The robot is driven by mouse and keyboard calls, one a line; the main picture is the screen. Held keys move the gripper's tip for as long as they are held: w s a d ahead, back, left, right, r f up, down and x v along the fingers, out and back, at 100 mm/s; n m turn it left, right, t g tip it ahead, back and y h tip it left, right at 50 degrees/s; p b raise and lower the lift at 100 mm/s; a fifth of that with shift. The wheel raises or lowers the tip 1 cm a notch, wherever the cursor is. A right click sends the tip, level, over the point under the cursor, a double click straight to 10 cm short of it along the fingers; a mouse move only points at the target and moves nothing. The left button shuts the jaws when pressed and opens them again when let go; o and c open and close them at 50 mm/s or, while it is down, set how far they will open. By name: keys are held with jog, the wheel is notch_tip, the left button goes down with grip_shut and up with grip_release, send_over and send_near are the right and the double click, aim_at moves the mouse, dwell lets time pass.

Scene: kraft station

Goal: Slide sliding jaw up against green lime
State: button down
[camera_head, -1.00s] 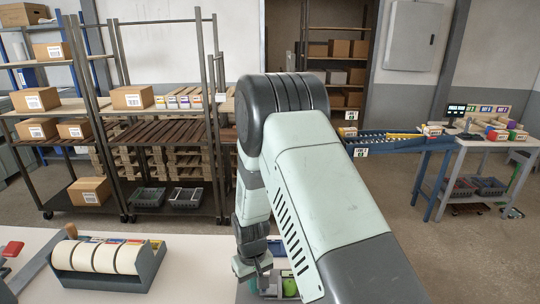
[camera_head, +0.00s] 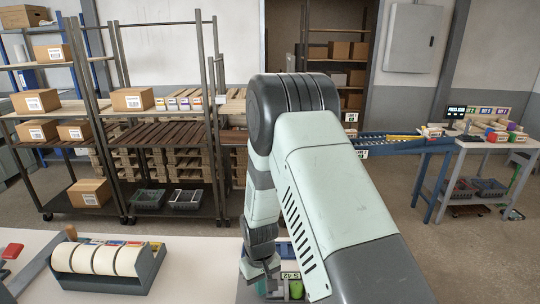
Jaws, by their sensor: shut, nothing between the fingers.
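The green lime (camera_head: 296,289) shows at the bottom of the head view, partly covered by my arm on its right. My gripper (camera_head: 268,287) points down just left of the lime and is shut with nothing in it. A grey block-like part (camera_head: 279,289) lies between my gripper and the lime. It may be the sliding jaw, but it is too small and covered to be sure. I cannot tell whether it touches the lime or my gripper.
A small label (camera_head: 290,275) stands behind the lime. A grey dispenser with several white rolls (camera_head: 103,259) sits on the light table (camera_head: 195,268) at left, with a red-handled tool (camera_head: 12,251) beside it. The table between dispenser and gripper is clear.

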jog(key=shift+a, duration=0.35)
dwell(0.5)
jog(key=shift+r, duration=0.15)
notch_tip(320, 180, up, 7)
dwell(0.6)
